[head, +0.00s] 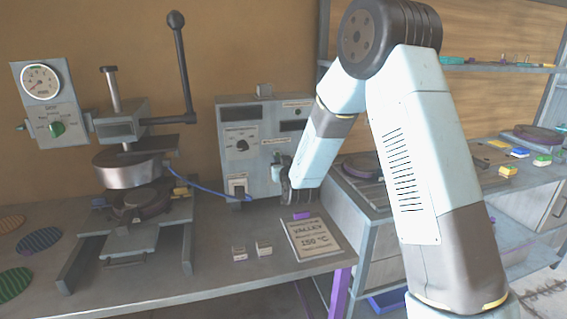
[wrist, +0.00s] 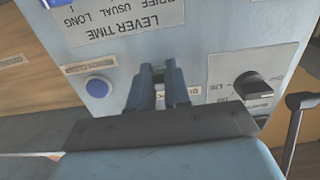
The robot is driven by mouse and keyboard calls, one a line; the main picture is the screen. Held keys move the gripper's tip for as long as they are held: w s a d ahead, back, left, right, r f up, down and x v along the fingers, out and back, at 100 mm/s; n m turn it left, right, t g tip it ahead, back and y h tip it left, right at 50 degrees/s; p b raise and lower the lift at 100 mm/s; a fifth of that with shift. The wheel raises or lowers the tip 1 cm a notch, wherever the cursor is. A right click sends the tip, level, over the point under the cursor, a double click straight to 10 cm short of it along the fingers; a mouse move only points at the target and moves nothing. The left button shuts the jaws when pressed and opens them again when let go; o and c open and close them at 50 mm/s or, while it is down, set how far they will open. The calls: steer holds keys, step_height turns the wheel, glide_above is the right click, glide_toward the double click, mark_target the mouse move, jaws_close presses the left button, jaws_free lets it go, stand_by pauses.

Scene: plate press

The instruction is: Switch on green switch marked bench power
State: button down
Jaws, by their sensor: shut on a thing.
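The grey control box (head: 226,165) stands at the back of the bench. In the head view my gripper (head: 281,173) is at the right side of its front, and the arm comes in from the right. In the wrist view the picture is upside down against the panel lettering.
In the wrist view a blue button (wrist: 98,87) and a black knob (wrist: 252,86) flank the fingers. A press (head: 125,170) with a tall lever (head: 183,65) stands left of the box. A sign (head: 312,240) and small blocks lie on the bench in front.

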mark_target(278, 154)
steer(key=shift+w+r+g+h, duration=0.1)
steer(key=shift+r+g+h, duration=0.35)
steer(key=shift+g, duration=0.7)
steer(key=shift+w+r+g+h, duration=0.15)
steer(key=shift+r+g, duration=0.55)
steer(key=shift+g, duration=0.4)
steer(key=shift+r+g+h, duration=0.3)
steer(key=shift+r+g, duration=0.25)
steer(key=shift+g, duration=0.6)
steer(key=shift+a+r+g, duration=0.1)
steer(key=shift+r+g, duration=0.05)
steer(key=shift+g, duration=0.35)
steer(key=shift+w+r+g+h, duration=0.15)
steer(key=shift+g+h, duration=0.15)
steer(key=shift+g, duration=0.2)
steer(key=shift+w+d+r+g, duration=0.15)
steer(key=shift+d+g, duration=0.05)
steer(key=shift+g, duration=0.1)
steer(key=c, duration=1.1)
jaws_free()
steer(key=shift+a, duration=0.1)
steer(key=v, duration=1.3)
steer(key=shift+s+r, duration=0.2)
steer(key=shift+s, duration=0.15)
